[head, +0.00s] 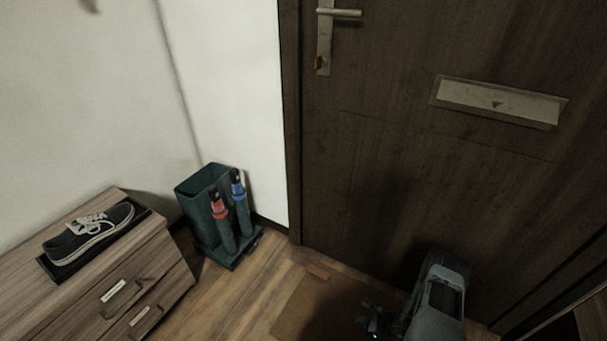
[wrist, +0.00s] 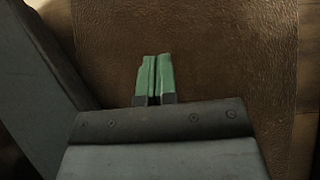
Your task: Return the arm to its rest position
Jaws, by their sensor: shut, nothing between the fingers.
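My gripper (wrist: 154,58) shows in the wrist view with its two green fingers side by side, shut and with nothing between them. It is above a brown mat (wrist: 225,50). In the head view my gripper (head: 372,322) is small and dark at the bottom edge, in front of the door and beside my grey arm. Its lower end is cut off there by the edge of the picture.
A dark wooden door (head: 400,170) with a handle and letter plate stands behind my arm. A green stand (head: 203,215) holds a red-banded and a blue-banded item. A drawer cabinet (head: 130,255) at left bears a black shoe (head: 88,237) on a tray. Wood floor (head: 225,305) lies between.

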